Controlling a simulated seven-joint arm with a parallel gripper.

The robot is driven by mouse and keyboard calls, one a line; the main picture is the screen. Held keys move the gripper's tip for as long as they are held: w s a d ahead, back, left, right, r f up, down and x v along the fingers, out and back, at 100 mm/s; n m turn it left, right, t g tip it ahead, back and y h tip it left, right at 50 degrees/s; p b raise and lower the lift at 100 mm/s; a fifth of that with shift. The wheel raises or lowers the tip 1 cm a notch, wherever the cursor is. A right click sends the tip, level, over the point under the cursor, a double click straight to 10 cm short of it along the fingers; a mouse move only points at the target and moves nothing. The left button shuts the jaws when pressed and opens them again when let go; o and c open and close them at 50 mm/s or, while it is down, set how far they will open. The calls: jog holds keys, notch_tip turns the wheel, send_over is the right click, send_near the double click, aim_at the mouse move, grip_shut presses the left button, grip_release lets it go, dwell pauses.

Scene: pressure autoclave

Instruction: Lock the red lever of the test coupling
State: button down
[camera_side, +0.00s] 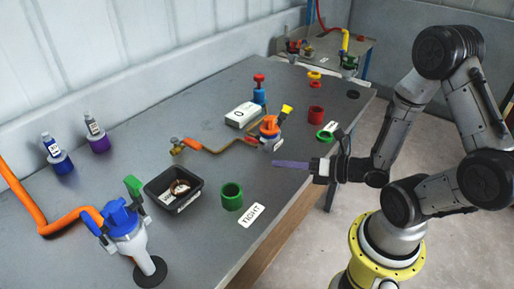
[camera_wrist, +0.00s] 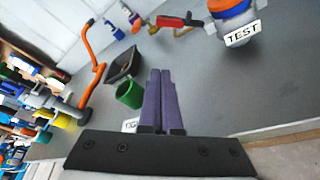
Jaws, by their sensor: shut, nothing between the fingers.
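The test coupling (camera_side: 270,128) stands on the table in the middle of the side view, with an orange body and a blue part. In the wrist view the coupling (camera_wrist: 232,8) is at the top right, cut by the frame edge, above a white TEST label (camera_wrist: 243,34). Its red lever (camera_wrist: 180,20) sticks out to the left there. My gripper (camera_side: 275,163) has long purple fingers, pressed together and empty. It is near the table's front edge, in front of the coupling and apart from it. The fingers (camera_wrist: 160,72) also show in the wrist view.
A black tray (camera_side: 160,189) and a green cup (camera_side: 232,201) stand left of my gripper. A blue coupling (camera_side: 121,216) with a green lever is at the front left. A white box (camera_side: 243,115) stands behind the test coupling. A red cup (camera_side: 316,115) is to its right.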

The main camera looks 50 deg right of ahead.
jog(key=shift+w, duration=0.1)
jog(key=shift+x, duration=0.95)
jog(key=x, duration=0.8)
jog(key=shift+d+r, duration=0.65)
jog(key=shift+r, duration=0.15)
jog(key=shift+d+r, duration=0.65)
jog(key=shift+r, duration=0.15)
